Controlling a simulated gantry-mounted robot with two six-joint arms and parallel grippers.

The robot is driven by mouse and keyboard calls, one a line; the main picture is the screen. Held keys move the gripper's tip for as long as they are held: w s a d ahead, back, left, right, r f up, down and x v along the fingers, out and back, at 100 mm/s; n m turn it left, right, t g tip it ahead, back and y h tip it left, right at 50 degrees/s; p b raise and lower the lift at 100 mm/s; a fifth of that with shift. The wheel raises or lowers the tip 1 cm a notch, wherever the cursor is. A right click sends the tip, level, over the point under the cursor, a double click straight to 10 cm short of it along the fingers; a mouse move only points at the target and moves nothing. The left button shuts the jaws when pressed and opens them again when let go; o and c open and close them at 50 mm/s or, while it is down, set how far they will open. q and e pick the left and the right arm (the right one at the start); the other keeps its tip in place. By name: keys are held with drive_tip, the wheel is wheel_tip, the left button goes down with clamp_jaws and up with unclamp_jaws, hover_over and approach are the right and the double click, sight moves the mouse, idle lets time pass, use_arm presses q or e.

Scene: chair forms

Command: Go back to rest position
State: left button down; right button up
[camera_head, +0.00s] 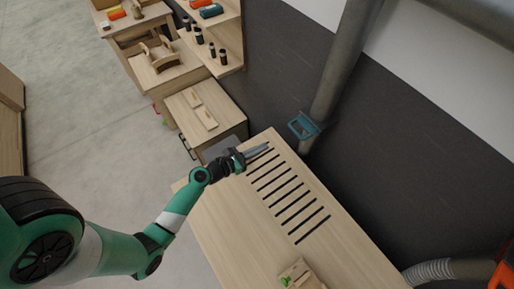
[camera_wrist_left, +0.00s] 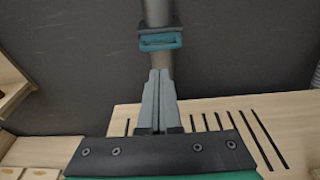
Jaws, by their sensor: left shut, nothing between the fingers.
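My left gripper (camera_head: 256,151) is above the far end of the light wooden table (camera_head: 224,225), near the row of dark slots (camera_head: 287,196). Its two grey fingers are together with nothing between them. In the left wrist view the shut gripper (camera_wrist_left: 159,100) points toward the dark wall, with the slots beyond and to the right of it. My left arm comes in from the lower left in the head view. My right gripper is in neither view.
A grey pipe (camera_head: 340,75) with a teal fitting (camera_head: 303,125) stands behind the table. Wooden benches and shelves (camera_head: 229,57) with dark bottles stand at the upper left. A small wooden piece with green parts (camera_head: 297,277) lies at the table's near end. The floor at left is clear.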

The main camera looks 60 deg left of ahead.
use_arm(q)
drive_tip(key=shift+s+d+r, duration=0.1)
drive_tip(key=shift+s+r, duration=0.05)
drive_tip(key=shift+s, duration=0.5)
